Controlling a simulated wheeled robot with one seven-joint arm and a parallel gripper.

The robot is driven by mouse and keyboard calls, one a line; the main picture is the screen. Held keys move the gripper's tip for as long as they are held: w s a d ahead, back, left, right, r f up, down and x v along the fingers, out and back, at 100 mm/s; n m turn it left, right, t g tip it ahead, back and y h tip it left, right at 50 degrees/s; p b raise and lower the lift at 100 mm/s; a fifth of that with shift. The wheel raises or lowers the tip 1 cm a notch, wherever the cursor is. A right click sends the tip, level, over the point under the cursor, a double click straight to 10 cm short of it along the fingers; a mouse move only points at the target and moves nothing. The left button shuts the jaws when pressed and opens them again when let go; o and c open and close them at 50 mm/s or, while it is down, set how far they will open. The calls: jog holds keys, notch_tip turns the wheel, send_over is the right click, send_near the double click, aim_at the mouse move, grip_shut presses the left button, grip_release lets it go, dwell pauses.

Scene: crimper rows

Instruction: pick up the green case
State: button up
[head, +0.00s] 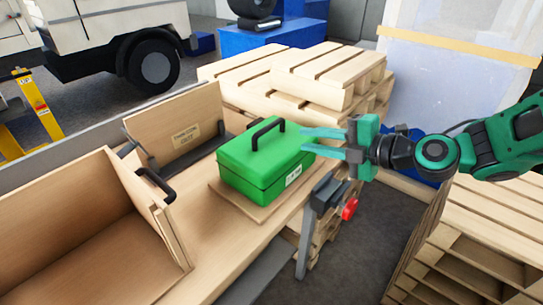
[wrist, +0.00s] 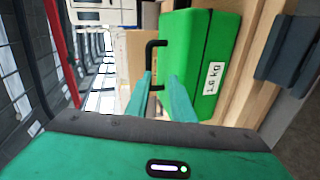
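The green case (head: 264,165) stands upright on a thin wooden board on the workbench in the head view, with a black handle (head: 268,132) on its lid and a white label on its front. My gripper (head: 303,141) is open and empty at the case's right end, fingers pointing left towards the handle. In the wrist view, the case (wrist: 207,60) fills the upper middle, its label reading about 1.6 kg. The handle (wrist: 153,62) shows beyond and between my open fingertips (wrist: 158,85). The fingers look apart from the handle.
An open wooden box (head: 85,235) and an upright wooden panel with a label and black handle (head: 180,125) stand left of the case. A clamp with a red knob (head: 348,208) is at the bench edge. Stacked pallets (head: 320,75) stand behind; more pallets (head: 480,240) are at right.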

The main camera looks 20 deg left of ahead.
aim_at(271, 124)
jog(key=shift+n+y, duration=0.5)
jog(key=shift+n, duration=0.1)
jog(key=a, duration=0.3)
jog(key=w+a, duration=0.1)
jog(key=a, duration=0.2)
jog(key=shift+w+a+r, duration=0.15)
jog(key=shift+r, duration=0.05)
jog(key=shift+w+x, duration=0.2)
jog(key=shift+x, duration=1.35)
jog(key=shift+w+x, duration=0.15)
jog(key=shift+x, duration=1.4)
jog(key=shift+d+f, duration=0.15)
jog(key=shift+d, duration=0.05)
jog(key=shift+c, duration=0.6)
grip_shut()
jog(key=shift+f, duration=0.15)
